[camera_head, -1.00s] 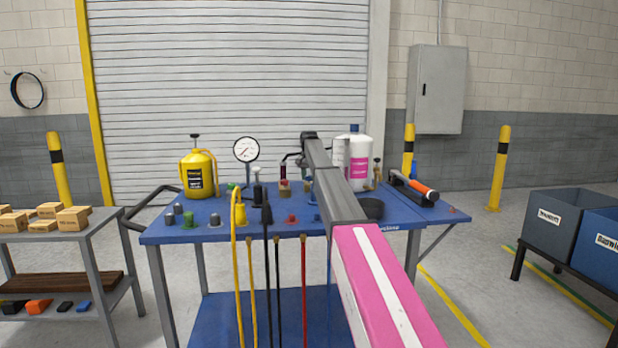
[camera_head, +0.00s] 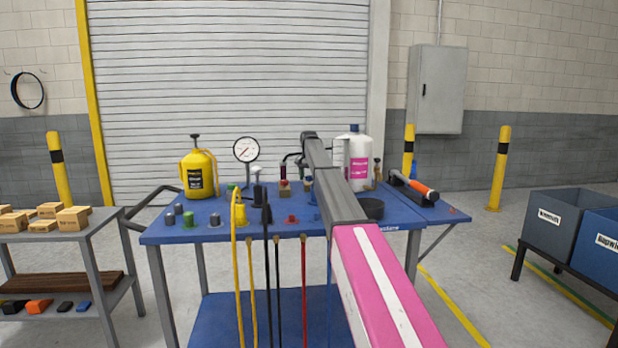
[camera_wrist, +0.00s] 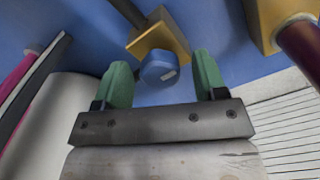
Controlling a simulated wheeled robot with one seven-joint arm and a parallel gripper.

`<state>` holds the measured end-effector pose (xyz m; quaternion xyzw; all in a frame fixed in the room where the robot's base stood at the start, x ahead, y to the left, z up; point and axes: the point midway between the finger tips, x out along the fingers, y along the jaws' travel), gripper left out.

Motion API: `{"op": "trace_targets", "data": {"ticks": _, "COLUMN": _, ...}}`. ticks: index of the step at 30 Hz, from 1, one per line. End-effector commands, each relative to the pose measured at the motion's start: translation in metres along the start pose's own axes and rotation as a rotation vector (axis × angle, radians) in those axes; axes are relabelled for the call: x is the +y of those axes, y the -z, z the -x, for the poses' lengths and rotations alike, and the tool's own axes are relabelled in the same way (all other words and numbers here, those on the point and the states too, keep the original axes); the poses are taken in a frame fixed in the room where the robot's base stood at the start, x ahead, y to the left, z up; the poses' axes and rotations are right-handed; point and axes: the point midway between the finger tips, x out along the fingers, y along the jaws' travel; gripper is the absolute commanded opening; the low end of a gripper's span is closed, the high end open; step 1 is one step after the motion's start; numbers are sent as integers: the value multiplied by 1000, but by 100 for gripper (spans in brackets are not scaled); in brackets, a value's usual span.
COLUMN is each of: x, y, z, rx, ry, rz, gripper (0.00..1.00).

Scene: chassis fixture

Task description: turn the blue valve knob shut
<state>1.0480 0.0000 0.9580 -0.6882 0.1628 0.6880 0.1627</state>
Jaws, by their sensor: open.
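The blue valve knob (camera_wrist: 160,70) shows in the wrist view as a round blue cap with a small pale mark, in front of a brass-yellow valve body (camera_wrist: 158,36). My gripper (camera_wrist: 158,84) has green fingertips that stand open, one on each side of the knob in the picture. There is visible space between each fingertip and the knob; I cannot tell the depth. In the head view my grey and pink arm reaches over the blue cart (camera_head: 180,234) and hides part of its top. A small blue piece (camera_head: 309,184) shows beside the arm there.
A white bottle (camera_head: 358,150), a yellow can (camera_head: 198,172) and a pressure gauge (camera_head: 246,150) stand on the cart. In the wrist view a second yellow fitting with a dark red part (camera_wrist: 300,40) is at upper right, and a white cylinder (camera_wrist: 60,115) is at left.

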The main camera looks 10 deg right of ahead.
Motion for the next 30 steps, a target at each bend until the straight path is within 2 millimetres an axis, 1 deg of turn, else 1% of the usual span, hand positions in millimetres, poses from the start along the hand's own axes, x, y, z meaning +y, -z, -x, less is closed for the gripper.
{"op": "trace_targets", "data": {"ticks": 5, "x": 0, "y": 0, "z": 9, "rx": 0, "ry": 0, "rz": 0, "gripper": 65}}
{"op": "trace_targets", "data": {"ticks": 8, "x": 0, "y": 1, "z": 19, "rx": 1, "ry": 0, "rz": 0, "gripper": 65}}
{"op": "trace_targets", "data": {"ticks": 14, "x": -1, "y": 1, "z": 54, "rx": 1, "ry": 1, "rz": 0, "gripper": 65}}
{"op": "trace_targets", "data": {"ticks": 18, "x": -1, "y": 1, "z": 82, "rx": 1, "ry": 1, "rz": 0, "gripper": 65}}
{"op": "trace_targets", "data": {"ticks": 21, "x": -1, "y": 1, "z": 96, "rx": 1, "ry": 0, "rz": 0, "gripper": 65}}
{"op": "trace_targets", "data": {"ticks": 25, "x": 0, "y": 0, "z": 107, "rx": 1, "ry": 0, "rz": 0, "gripper": 65}}
{"op": "trace_targets", "data": {"ticks": 30, "x": 0, "y": 0, "z": 108, "rx": 0, "ry": 0, "rz": 0, "gripper": 65}}
